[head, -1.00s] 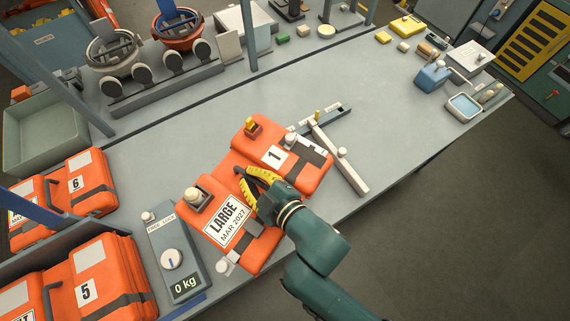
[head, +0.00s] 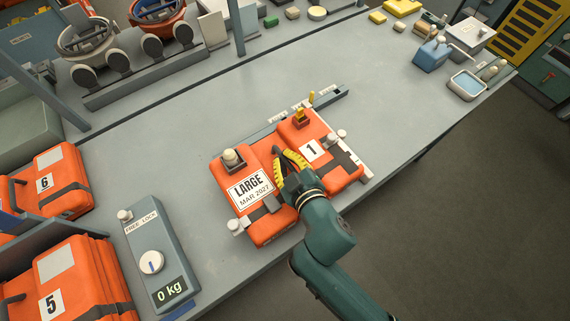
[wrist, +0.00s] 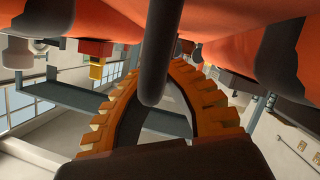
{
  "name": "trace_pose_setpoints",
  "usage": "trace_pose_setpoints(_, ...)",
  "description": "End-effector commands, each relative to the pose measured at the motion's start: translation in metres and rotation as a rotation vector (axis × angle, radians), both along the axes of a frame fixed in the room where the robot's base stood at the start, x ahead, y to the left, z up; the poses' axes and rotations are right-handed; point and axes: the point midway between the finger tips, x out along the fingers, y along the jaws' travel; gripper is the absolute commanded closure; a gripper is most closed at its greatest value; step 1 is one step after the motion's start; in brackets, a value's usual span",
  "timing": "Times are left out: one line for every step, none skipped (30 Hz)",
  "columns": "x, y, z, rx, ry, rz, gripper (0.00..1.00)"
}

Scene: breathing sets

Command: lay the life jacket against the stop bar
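The orange life jacket (head: 225,178) has two panels, marked LARGE MAR 2027 and 1. It lies, or hangs very low, over the table's front part in the head view. In the wrist view the handle (wrist: 160,50) passes between the curved fingers (wrist: 152,92), with orange fabric above. The jacket's underside is hidden.
A dark rail (head: 331,97) lies behind the jacket. A scale reading 0 kg (head: 156,262) stands left of it. Jackets 6 (head: 62,165) and 5 (head: 75,262) sit at the far left. The table's middle is clear.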

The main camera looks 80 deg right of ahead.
Motion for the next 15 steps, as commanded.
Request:
trace_pose_setpoints(0.001, -0.001, -0.003, -0.008, -0.008, 0.001, 1.0)
trace_pose_setpoints(0.001, -0.001, -0.005, -0.007, -0.007, 0.001, 1.0)
trace_pose_setpoints(0.001, -0.001, -0.009, -0.006, -0.008, 0.001, 1.0)
trace_pose_setpoints(0.001, -0.001, -0.012, -0.007, -0.008, 0.001, 1.0)
trace_pose_setpoints(0.001, -0.001, -0.016, -0.008, -0.008, 0.001, 1.0)
trace_pose_setpoints(0.001, -0.001, -0.024, -0.007, -0.005, 0.0, 1.0)
trace_pose_setpoints(0.001, -0.001, -0.031, -0.006, -0.005, 0.001, 1.0)
trace_pose_setpoints(0.001, 0.0, -0.037, -0.005, -0.005, 0.002, 1.0)
trace_pose_setpoints(0.001, -0.001, -0.044, -0.006, -0.005, 0.001, 1.0)
trace_pose_setpoints(0.001, -0.001, -0.049, -0.007, -0.005, 0.001, 1.0)
trace_pose_setpoints(0.001, -0.001, -0.052, -0.007, -0.007, 0.001, 1.0)
trace_pose_setpoints(0.001, -0.001, -0.054, -0.007, -0.007, 0.001, 1.0)
trace_pose_setpoints(0.001, -0.001, -0.054, -0.007, -0.007, 0.002, 1.0)
trace_pose_setpoints(0.002, -0.001, -0.053, -0.008, -0.008, 0.002, 1.0)
trace_pose_setpoints(0.002, -0.001, -0.052, -0.008, -0.009, 0.003, 1.0)
